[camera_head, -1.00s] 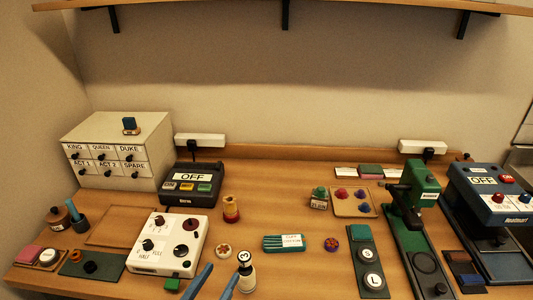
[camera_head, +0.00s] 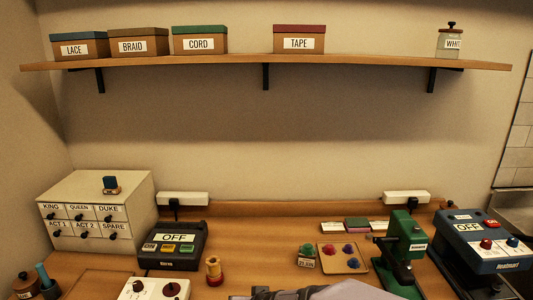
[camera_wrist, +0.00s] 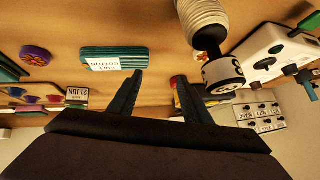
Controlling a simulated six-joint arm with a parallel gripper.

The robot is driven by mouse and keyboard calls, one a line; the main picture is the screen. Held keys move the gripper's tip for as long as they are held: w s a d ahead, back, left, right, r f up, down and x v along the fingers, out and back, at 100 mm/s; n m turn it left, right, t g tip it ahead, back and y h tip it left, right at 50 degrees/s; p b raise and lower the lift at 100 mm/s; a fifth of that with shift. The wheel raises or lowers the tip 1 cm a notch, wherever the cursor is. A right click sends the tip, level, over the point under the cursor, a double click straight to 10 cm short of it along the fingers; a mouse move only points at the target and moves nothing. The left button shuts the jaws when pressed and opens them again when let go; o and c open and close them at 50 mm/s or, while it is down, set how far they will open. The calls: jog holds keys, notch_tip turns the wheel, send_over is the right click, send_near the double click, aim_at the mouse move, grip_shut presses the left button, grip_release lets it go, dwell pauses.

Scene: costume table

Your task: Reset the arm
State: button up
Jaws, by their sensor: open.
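My gripper (camera_wrist: 158,92) shows in the wrist view with its two dark fingers apart and nothing between them. It hangs over the wooden table. A teal cotton pack (camera_wrist: 105,57) lies left of the fingers in that view, and a black-and-white piece marked 3 (camera_wrist: 222,74) is close to the right finger. A red piece (camera_wrist: 177,80) is partly hidden by the right finger. In the head view, a grey part of my arm (camera_head: 345,290) shows at the bottom edge; the fingers are not visible there.
The head view shows a drawer cabinet (camera_head: 95,210), a dark device reading OFF (camera_head: 172,246), a green press (camera_head: 402,245) and a blue machine (camera_head: 485,240). A shelf (camera_head: 270,66) holds labelled boxes and a jar (camera_head: 449,42). A white control box (camera_wrist: 262,48) is at right in the wrist view.

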jog(key=s+d+f+g, duration=0.1)
jog(key=s+d, duration=0.3)
jog(key=s+d+g+h, duration=0.1)
jog(key=s+d+g, duration=0.1)
jog(key=s+d, duration=0.1)
jog(key=s+d+f+g+h+p, duration=0.1)
jog(key=s+d, duration=0.3)
jog(key=d, duration=0.1)
jog(key=shift+s+f+g, duration=0.3)
jog(key=shift+f+g, duration=0.05)
jog(key=shift+g, duration=0.05)
jog(key=s+d+g+h, duration=0.1)
jog(key=s+d+g, duration=0.2)
jog(key=s+d, duration=0.4)
jog(key=s, duration=0.3)
jog(key=shift+d+f+m+p, duration=0.2)
jog(key=shift+f+m+p, duration=0.1)
jog(key=shift+m+p, duration=0.1)
